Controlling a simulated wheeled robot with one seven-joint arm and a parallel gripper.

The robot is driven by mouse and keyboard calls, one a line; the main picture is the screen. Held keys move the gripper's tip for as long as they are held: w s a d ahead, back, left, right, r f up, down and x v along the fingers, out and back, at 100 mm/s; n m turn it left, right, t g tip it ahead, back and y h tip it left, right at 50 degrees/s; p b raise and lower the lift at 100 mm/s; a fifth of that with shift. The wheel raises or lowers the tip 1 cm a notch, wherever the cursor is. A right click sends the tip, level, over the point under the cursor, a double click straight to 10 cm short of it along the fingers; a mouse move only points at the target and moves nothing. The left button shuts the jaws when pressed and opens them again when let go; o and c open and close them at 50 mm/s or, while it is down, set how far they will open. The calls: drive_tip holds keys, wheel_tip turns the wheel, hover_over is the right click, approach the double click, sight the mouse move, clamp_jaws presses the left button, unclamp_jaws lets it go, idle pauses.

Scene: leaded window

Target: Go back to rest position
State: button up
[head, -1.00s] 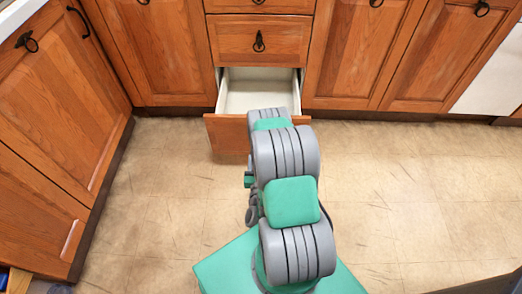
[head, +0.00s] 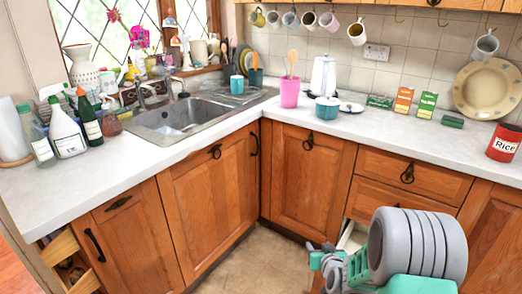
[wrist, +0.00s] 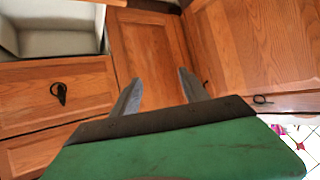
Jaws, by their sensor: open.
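My gripper (wrist: 159,77) shows in the wrist view with its two grey fingers apart and nothing between them. A wooden cabinet door lies beyond the fingers. In the head view my arm is at the lower right, in front of the cabinets, and its small grey end parts (head: 328,258) point left. The lower drawer (wrist: 60,42) stands open at the top left of the wrist view, apart from my fingers, and the part of its inside that shows is empty. In the head view only a pale sliver of this drawer (head: 351,238) shows behind my arm.
A white worktop (head: 225,155) runs along both walls, with a sink (head: 185,117), bottles, a pink cup (head: 290,93), boxes and a red rice tin (head: 504,142). Mugs hang above. A small open compartment (head: 70,262) is at the lower left. Some floor (head: 255,262) is clear.

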drive_tip(key=s+a+r+n+g+p, duration=0.1)
drive_tip(key=s+a+r+g+p, duration=0.15)
drive_tip(key=r, duration=0.55)
drive_tip(key=s+a+r+g+p, duration=0.1)
drive_tip(key=s+a+r+p, duration=0.15)
drive_tip(key=r, duration=0.55)
drive_tip(key=s+r+g+p, duration=0.2)
drive_tip(key=s+r+p, duration=0.1)
drive_tip(key=s+r, duration=0.4)
drive_tip(key=s+a+r+g+p, duration=0.1)
drive_tip(key=s+r+g+p, duration=0.2)
drive_tip(key=s+r, duration=0.4)
drive_tip(key=s, duration=0.7)
drive_tip(key=shift+s+m+p, duration=0.3)
drive_tip(key=shift+r, duration=0.1)
